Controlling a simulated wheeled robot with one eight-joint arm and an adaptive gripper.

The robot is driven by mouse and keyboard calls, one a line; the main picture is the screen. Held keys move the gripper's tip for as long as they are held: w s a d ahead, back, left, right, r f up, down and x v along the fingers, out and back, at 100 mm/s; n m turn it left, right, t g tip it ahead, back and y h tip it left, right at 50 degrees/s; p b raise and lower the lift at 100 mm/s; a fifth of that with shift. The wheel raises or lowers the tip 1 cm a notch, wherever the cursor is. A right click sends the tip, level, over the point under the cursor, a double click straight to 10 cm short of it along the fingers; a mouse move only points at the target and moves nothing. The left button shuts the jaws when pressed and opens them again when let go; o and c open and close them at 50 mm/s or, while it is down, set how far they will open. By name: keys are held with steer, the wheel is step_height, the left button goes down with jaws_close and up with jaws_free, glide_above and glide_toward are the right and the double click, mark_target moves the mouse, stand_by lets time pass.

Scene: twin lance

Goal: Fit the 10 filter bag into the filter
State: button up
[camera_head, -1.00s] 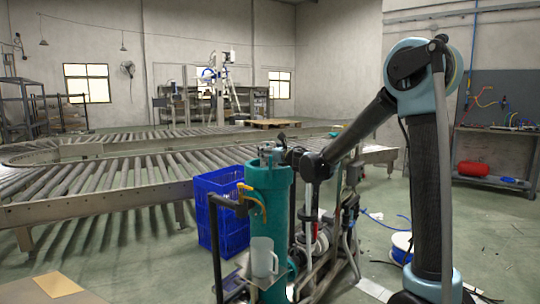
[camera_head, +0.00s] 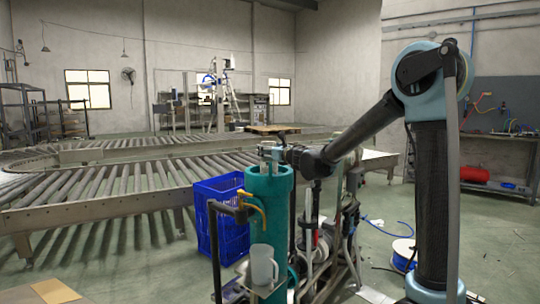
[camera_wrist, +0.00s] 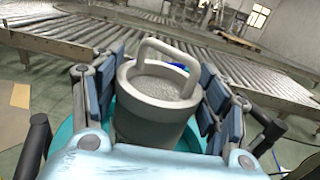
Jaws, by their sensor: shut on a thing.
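The filter is a tall teal cylindrical housing (camera_head: 269,215) standing upright near the middle of the head view. Its teal rim (camera_wrist: 64,138) shows low in the wrist view, around and behind the bag. The filter bag (camera_wrist: 152,125) is a grey cup with a thick ring rim, a mesh-like inside and a loop handle. My gripper (camera_wrist: 162,90) is shut on the bag, with blue-grey finger pads on both sides. In the head view my gripper (camera_head: 269,152) is at the housing's open top. How deep the bag's lower end sits is hidden.
A clear jug (camera_head: 263,265) stands on a small shelf in front of the housing. A blue crate (camera_head: 222,215) is to the left, before a roller conveyor (camera_head: 110,195). Pipes and a hose reel (camera_head: 403,252) are to the right.

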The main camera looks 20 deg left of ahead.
steer(key=shift+r, duration=5.45)
